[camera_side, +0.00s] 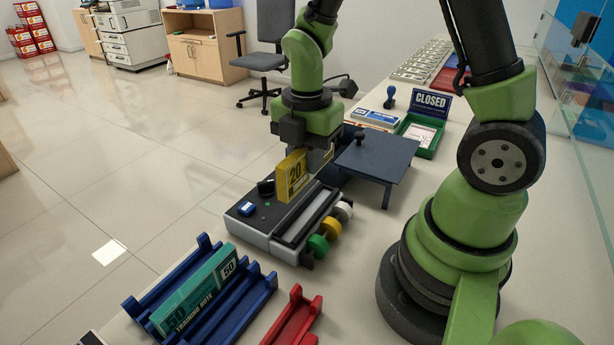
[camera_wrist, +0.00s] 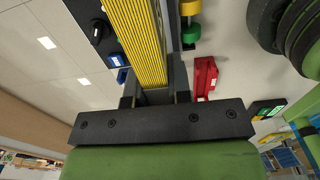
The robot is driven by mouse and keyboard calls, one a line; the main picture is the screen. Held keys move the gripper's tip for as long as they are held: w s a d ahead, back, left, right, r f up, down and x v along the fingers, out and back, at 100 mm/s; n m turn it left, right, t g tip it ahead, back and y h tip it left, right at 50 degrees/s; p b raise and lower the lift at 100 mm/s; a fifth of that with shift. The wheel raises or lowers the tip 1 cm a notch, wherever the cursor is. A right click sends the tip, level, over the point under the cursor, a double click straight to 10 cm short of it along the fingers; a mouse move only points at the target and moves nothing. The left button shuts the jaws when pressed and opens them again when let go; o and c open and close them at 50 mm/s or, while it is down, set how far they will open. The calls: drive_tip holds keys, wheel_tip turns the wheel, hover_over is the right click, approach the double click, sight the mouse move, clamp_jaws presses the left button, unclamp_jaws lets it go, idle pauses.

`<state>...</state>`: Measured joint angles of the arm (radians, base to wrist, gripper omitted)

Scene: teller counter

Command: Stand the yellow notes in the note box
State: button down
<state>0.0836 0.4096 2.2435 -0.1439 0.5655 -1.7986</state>
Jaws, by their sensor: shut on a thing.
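The yellow notes (camera_side: 291,176), a block marked 20, are shut in my gripper (camera_side: 308,158) and held upright above the grey and black machine. In the wrist view the yellow notes (camera_wrist: 137,40) run upward from between the fingers (camera_wrist: 155,98), edge-on to the camera. A gap between the notes and the machine top is hard to judge. A blue slotted holder (camera_side: 236,311), which looks like the note box, stands at the lower left. A green block of notes (camera_side: 195,290) marked 50 stands in it, with open blue space beside it.
The machine (camera_side: 262,232) has green, yellow and white rollers (camera_side: 330,228) on its right. A red tray (camera_side: 296,320) lies near the blue holder. A dark raised plate (camera_side: 377,156) stands right of my gripper. A green tray (camera_side: 425,133) and CLOSED sign (camera_side: 431,102) are behind.

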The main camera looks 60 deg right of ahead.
drive_tip(key=w+d+f, duration=0.2)
drive_tip(key=d, duration=0.9)
drive_tip(key=w+d+f, duration=0.2)
drive_tip(key=d+f, duration=0.1)
drive_tip(key=d, duration=0.8)
drive_tip(key=shift+f, duration=0.15)
drive_tip(key=shift+f, duration=2.5)
drive_tip(key=shift+r, duration=2.05)
